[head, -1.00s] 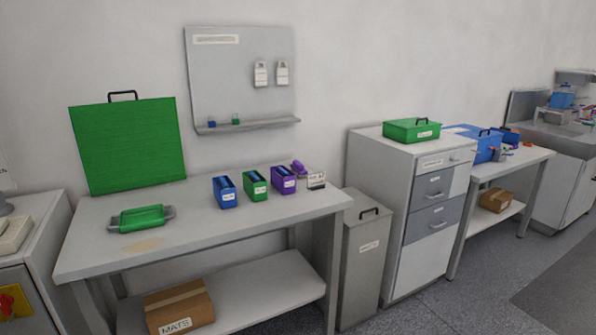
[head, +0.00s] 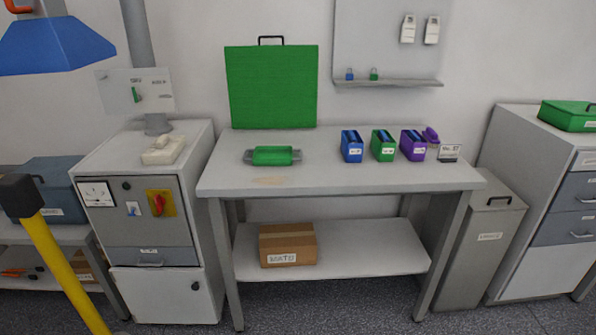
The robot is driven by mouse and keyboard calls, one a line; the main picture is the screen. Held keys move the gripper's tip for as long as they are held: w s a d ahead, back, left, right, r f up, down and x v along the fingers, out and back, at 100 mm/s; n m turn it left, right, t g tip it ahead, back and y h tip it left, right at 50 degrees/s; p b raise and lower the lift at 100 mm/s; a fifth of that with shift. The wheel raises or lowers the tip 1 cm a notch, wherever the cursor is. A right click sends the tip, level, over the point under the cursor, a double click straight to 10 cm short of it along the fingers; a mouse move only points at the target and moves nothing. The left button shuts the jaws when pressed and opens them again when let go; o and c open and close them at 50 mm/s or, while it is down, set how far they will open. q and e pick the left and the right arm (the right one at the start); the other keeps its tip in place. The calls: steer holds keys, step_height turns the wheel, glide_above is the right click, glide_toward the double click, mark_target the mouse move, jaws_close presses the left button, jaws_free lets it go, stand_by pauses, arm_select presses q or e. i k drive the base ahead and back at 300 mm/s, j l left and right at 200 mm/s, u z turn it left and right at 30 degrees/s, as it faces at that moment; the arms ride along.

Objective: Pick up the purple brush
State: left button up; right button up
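A small purple object (head: 431,135), which looks like the purple brush, lies on the grey workbench (head: 330,180) in the head view. It sits behind and to the right of a purple bin (head: 413,147), which partly hides it. A small white label stand (head: 449,153) is just in front of it to the right. Neither of my grippers shows in the head view.
Blue (head: 352,147) and green (head: 383,147) bins stand left of the purple one. A green-bodied tool (head: 272,156) lies farther left, before an upright green panel (head: 271,87). A yellow post (head: 62,270) stands front left. The bench's front middle is clear.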

mark_target(430, 135)
steer(key=i+l+u, duration=0.1)
steer(key=l, duration=0.2)
steer(key=i+l, duration=0.2)
steer(key=l, duration=0.15)
steer(key=i+l+u, duration=0.15)
steer(key=l, duration=0.2)
steer(key=i+l, duration=0.15)
steer(key=l, duration=0.2)
steer(key=i+l+u, duration=0.15)
steer(key=l, duration=0.2)
